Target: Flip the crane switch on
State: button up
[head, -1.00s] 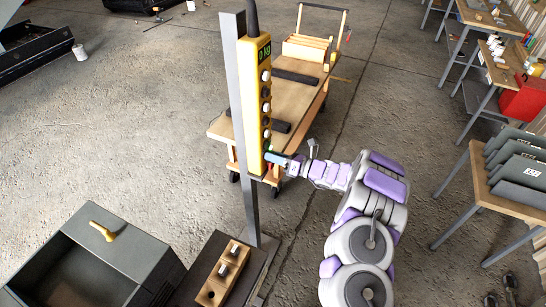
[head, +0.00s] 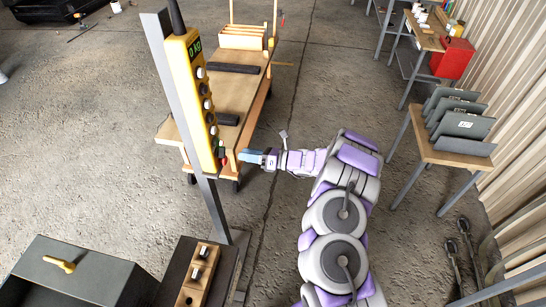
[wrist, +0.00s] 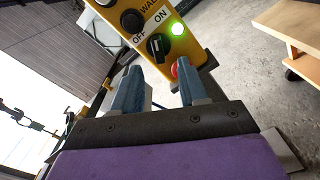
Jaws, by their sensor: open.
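The yellow crane control box (head: 190,95) hangs on a grey post, with a lit display at its top. In the wrist view, a black rotary switch (wrist: 157,47) sits near its lower end, beside the printed words OFF and ON. I cannot tell for sure which word its knob points at. A green light (wrist: 178,29) beside it is lit. A red button (wrist: 176,70) is partly hidden behind my right finger. My gripper (head: 243,156) is open and empty, to the right of the box's lower end and apart from it. Its blue fingers (wrist: 158,82) point toward the switch.
The grey post (head: 212,205) stands behind the box. A wooden cart (head: 245,95) is beyond it. A dark open bin (head: 85,270) and a wooden block with switches (head: 197,275) are at the lower left. A table with grey panels (head: 455,155) stands right. Floor between is clear.

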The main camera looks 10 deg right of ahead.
jog(key=v, duration=1)
jog(key=shift+p, duration=0.3)
jog(key=shift+a, duration=0.1)
